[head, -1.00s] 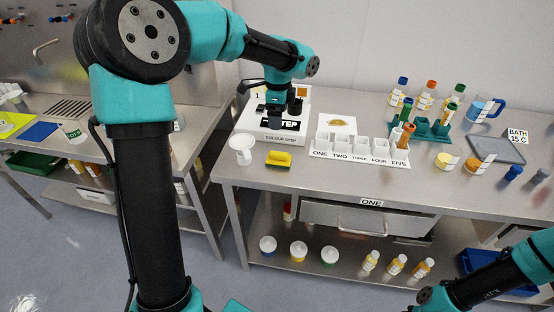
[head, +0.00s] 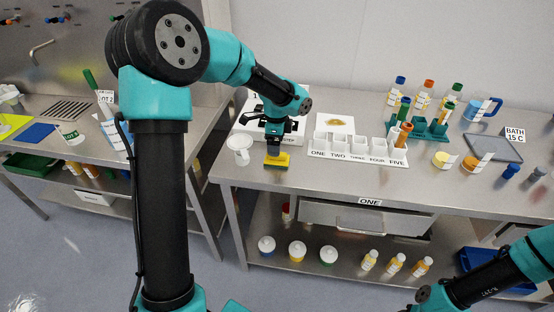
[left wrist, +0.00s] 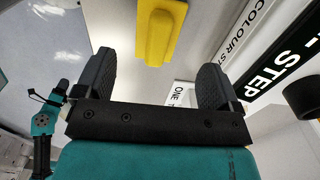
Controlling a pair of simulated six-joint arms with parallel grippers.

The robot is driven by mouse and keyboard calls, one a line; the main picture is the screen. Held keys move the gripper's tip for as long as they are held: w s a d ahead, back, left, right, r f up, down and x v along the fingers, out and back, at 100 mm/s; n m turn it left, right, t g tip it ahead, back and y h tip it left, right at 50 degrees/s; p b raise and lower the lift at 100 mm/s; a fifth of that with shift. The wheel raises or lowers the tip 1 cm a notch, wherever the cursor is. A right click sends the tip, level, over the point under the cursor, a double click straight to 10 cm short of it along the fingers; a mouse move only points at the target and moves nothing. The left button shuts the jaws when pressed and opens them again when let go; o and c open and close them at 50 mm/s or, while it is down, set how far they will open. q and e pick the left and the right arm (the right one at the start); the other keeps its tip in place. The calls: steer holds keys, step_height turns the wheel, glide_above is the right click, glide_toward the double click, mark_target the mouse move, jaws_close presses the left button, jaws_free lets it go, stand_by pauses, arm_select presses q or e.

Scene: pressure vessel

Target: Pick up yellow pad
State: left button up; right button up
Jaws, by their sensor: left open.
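The yellow pad (head: 277,161) lies on the steel bench near its front edge. It is a yellow block with a raised grip, and it also shows in the left wrist view (left wrist: 160,32). My left gripper (head: 273,146) hangs just above and behind the pad in the head view. In the left wrist view my left gripper (left wrist: 158,75) has its two dark fingers apart, with nothing between them. The pad lies beyond the fingertips, roughly in line with the gap. My right arm shows at the lower right, but its gripper is out of the picture.
A white cup (head: 240,150) stands close left of the pad. The white colour step box (head: 290,139) is behind it. A white rack of numbered slots (head: 357,156) stands to the right. Bench space in front of the rack is clear.

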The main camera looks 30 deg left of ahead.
arm_select(q)
steer(key=shift+f, duration=0.95)
steer(key=shift+s+d+f, duration=0.1)
steer(key=shift+d+f, duration=0.05)
steer(key=shift+f, duration=2.5)
steer(key=c, duration=1)
